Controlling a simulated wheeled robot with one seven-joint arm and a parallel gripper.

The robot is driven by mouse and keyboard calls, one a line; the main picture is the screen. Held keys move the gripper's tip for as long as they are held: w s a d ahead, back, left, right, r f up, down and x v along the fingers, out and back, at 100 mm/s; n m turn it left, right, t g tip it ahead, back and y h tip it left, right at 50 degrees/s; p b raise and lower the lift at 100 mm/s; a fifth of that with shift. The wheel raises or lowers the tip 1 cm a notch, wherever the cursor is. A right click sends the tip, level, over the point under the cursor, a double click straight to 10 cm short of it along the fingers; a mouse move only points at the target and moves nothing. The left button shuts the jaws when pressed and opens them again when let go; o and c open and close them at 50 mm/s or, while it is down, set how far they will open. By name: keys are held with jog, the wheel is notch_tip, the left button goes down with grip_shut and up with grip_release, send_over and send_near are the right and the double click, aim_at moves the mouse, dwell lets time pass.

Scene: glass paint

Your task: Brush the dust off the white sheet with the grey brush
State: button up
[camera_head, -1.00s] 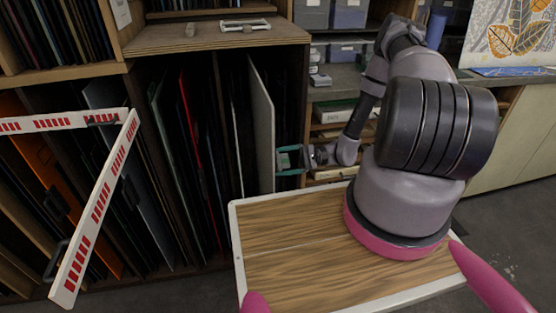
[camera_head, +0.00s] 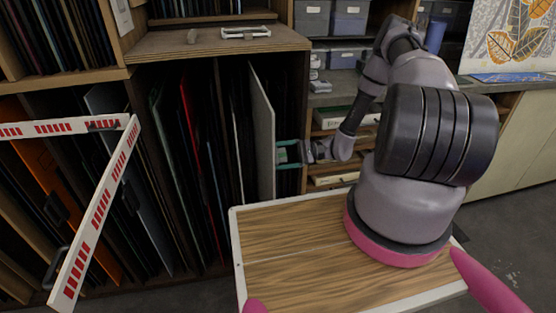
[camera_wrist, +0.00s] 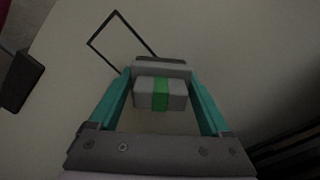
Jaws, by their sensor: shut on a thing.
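The white sheet (camera_head: 262,135) stands upright on edge in the rack, at the right end of a row of dark panels. It fills much of the wrist view as a pale surface (camera_wrist: 235,45), with a thin black rectangular outline on it. My gripper (camera_head: 288,152) is beside the sheet's right face. In the wrist view its teal fingers (camera_wrist: 162,85) are closed on the grey brush (camera_wrist: 146,93), which has a green band. The brush's far side faces the sheet; I cannot tell if it touches. No dust can be made out.
A red-and-white striped barrier (camera_head: 95,215) stands at the left. Orange and dark panels (camera_head: 50,170) fill the rack's left bays. A white handle-like piece (camera_head: 246,33) lies on the rack top. Shelves with grey boxes (camera_head: 350,14) stand behind my arm. A black piece (camera_wrist: 22,80) sits left in the wrist view.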

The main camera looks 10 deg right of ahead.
jog(key=shift+w, duration=1.9)
jog(key=d, duration=0.6)
jog(key=shift+d, duration=0.15)
jog(key=d, duration=0.2)
jog(key=shift+d, duration=0.35)
jog(key=shift+d, duration=0.1)
